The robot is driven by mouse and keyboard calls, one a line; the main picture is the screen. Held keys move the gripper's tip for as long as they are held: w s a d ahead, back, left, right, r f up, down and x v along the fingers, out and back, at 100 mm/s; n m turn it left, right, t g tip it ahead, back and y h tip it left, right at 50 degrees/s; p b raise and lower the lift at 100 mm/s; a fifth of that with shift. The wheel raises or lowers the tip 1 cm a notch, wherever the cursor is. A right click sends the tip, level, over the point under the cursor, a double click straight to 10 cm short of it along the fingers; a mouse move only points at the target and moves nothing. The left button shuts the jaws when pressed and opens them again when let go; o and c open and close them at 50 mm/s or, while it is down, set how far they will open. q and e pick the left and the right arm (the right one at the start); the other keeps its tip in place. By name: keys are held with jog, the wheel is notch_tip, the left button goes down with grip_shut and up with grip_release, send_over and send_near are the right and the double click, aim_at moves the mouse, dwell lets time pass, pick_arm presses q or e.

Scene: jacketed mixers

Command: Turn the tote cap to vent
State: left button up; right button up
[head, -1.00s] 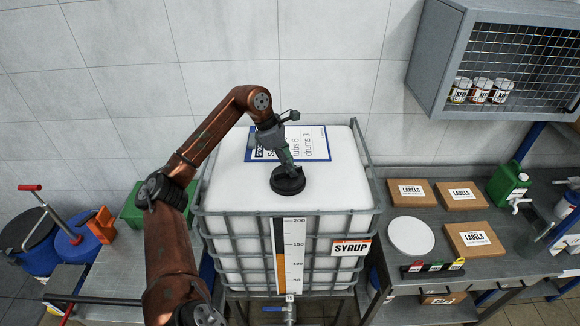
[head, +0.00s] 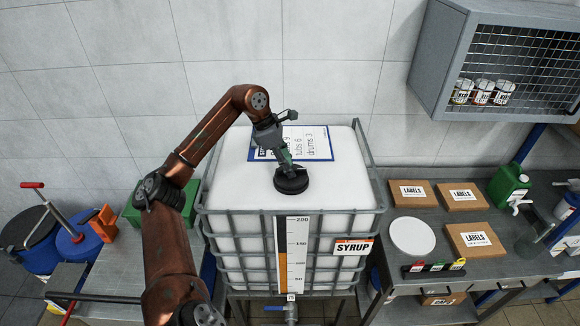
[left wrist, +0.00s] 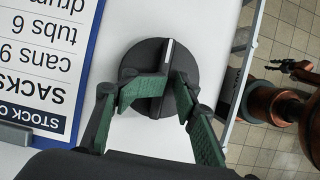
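The tote (head: 230,185) is a white container in a grey cage with a SYRUP label. Its black round cap (head: 291,181) sits on top near the front. In the left wrist view the cap (left wrist: 150,52) has a raised bar with a white line, pointing up and slightly right. My left gripper (head: 287,163) comes down onto the cap. A dark, claw-like end of my right arm (left wrist: 292,68) shows small at the right of the left wrist view.
A blue-edged stock clipboard (head: 318,145) lies on the tote behind the cap. A grey mesh cabinet (head: 440,60) hangs at upper right. The right bench holds label boxes (head: 472,240), a white disc (head: 412,236) and a green jug (head: 509,185). Blue drums (head: 75,240) stand at left.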

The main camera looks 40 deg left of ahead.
pick_arm(q)
jog(key=shift+s+r, duration=0.15)
jog(key=shift+r, duration=0.15)
jog(key=shift+s+a+r+p, duration=0.15)
jog(key=shift+a+r+p, duration=0.05)
jog(key=shift+r+p, duration=0.35)
jog(key=shift+p+v, duration=0.85)
jog(key=shift+v, duration=0.85)
jog(key=shift+p+v, duration=0.7)
jog(key=shift+v, duration=0.75)
jog(key=shift+s+r, duration=0.1)
jog(key=shift+r, duration=0.3)
pick_arm(e)
jog(key=shift+s+r, duration=0.2)
jog(key=shift+r, duration=0.55)
jog(key=shift+s+r, duration=0.25)
jog(key=shift+r, duration=0.55)
jog(key=shift+s+r, duration=0.2)
jog(key=shift+r, duration=0.55)
pick_arm(q)
jog(key=shift+a+p, duration=0.1)
jog(key=shift+p, duration=0.25)
pick_arm(e)
jog(key=shift+a, duration=0.2)
jog(key=shift+s, duration=0.1)
